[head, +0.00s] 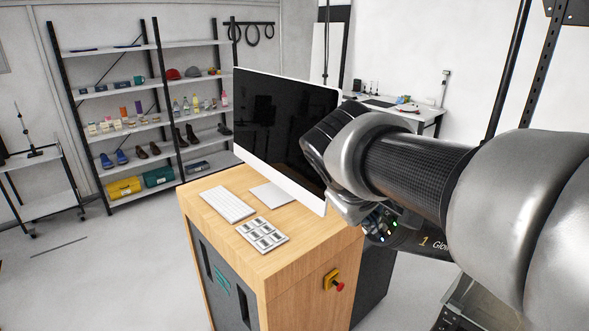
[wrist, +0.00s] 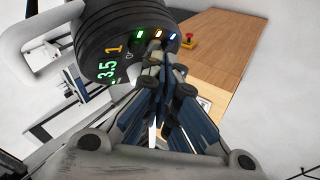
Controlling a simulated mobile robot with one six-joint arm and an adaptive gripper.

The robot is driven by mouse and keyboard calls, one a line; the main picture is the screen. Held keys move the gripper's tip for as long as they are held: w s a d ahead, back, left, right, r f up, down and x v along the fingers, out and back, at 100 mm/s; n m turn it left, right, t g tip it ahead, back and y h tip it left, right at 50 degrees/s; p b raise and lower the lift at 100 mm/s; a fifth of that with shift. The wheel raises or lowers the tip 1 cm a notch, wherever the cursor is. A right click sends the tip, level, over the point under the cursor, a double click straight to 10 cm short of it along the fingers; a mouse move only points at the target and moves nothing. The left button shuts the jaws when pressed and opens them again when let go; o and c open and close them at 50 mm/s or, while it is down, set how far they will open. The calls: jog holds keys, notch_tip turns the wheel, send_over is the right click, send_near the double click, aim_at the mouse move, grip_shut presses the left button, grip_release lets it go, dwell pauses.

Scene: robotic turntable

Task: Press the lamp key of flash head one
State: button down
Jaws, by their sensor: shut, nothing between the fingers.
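Flash head one (head: 412,236) is a dark cylinder marked with an orange 1, partly hidden behind my arm in the head view. In the wrist view its round dark back (wrist: 100,45) shows at the upper left, with the orange 1 and a green 3.5. Along its right edge are a green-lit key (wrist: 139,35), an orange-white lit key (wrist: 158,34) and a blue-white lit key (wrist: 173,36). I cannot read which is the lamp key. My gripper (wrist: 154,50) is shut and empty, its tips just below the orange-white key; I cannot tell whether they touch.
A wooden cabinet (head: 290,250) stands beside the flash head, carrying a monitor (head: 285,125), a keyboard (head: 228,203) and a keypad (head: 262,235). A red stop button (head: 337,284) juts from its side.

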jog(key=shift+d+f, duration=0.1)
jog(key=shift+d, duration=0.15)
jog(key=shift+a, duration=0.1)
dwell(0.3)
jog(key=shift+a+r, duration=0.4)
jog(key=shift+a, duration=0.3)
jog(key=shift+a, duration=0.1)
jog(key=a, duration=0.1)
jog(key=a+r+p, duration=0.1)
jog(key=a, duration=0.1)
jog(key=a+r, duration=0.1)
jog(key=a, duration=0.1)
jog(key=shift+s+a+r, duration=0.15)
jog(key=shift+s+r, duration=0.05)
jog(key=shift+s, duration=0.05)
